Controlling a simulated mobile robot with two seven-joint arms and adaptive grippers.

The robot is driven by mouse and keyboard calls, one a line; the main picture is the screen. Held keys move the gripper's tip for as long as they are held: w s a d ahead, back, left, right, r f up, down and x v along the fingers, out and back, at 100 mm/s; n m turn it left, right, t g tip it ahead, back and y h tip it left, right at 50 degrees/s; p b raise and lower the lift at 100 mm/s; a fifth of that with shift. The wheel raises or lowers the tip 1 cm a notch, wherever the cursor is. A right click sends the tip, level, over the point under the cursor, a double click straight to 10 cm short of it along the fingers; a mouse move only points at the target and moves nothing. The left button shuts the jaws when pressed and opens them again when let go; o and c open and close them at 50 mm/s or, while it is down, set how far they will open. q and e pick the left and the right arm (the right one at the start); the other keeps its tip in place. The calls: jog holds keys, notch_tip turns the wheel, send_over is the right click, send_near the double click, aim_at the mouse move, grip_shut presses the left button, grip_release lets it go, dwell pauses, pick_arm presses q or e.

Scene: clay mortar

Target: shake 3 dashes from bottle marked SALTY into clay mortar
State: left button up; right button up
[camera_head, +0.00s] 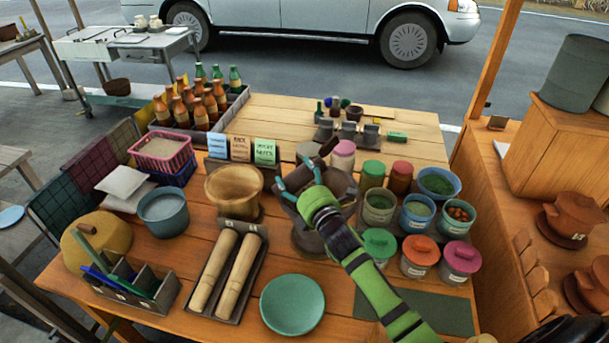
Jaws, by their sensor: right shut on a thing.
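The clay mortar (308,241) is a wide, dark grey-brown bowl near the table's middle. My right gripper (299,181) is over its left rim and hides much of its mouth. The gripper's teal fingers are shut on a small dark brown bottle (300,177), which looks tilted. My fingers partly cover it and no label on it can be read. A dark cylindrical piece (328,147) shows just behind the mortar; I cannot tell what it is. I cannot see whether anything is coming out of the bottle. My left gripper is not in view.
A wooden mortar (234,187) stands just left. Lidded jars and bowls (380,243) crowd the right side. Small bottles in grey holders (348,130) stand behind. Wooden rollers in a tray (228,272) and a green plate (292,304) lie in front.

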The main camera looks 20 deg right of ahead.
aim_at(296, 174)
jog(key=m, duration=0.1)
jog(key=a+m, duration=0.1)
jog(key=m+b, duration=0.1)
jog(key=m, duration=0.1)
jog(key=shift+a+f, duration=0.25)
jog(key=shift+a, duration=0.15)
notch_tip(296, 174, up, 2)
jog(key=m+p, duration=0.2)
jog(key=shift+d+r+m, duration=0.15)
jog(key=shift+r+m, duration=0.05)
jog(key=shift+m, duration=0.1)
jog(key=m+p, duration=0.1)
jog(key=r+m+p, duration=0.1)
jog(key=m, duration=0.1)
jog(key=shift+d+r, duration=0.1)
jog(key=shift+d, duration=0.3)
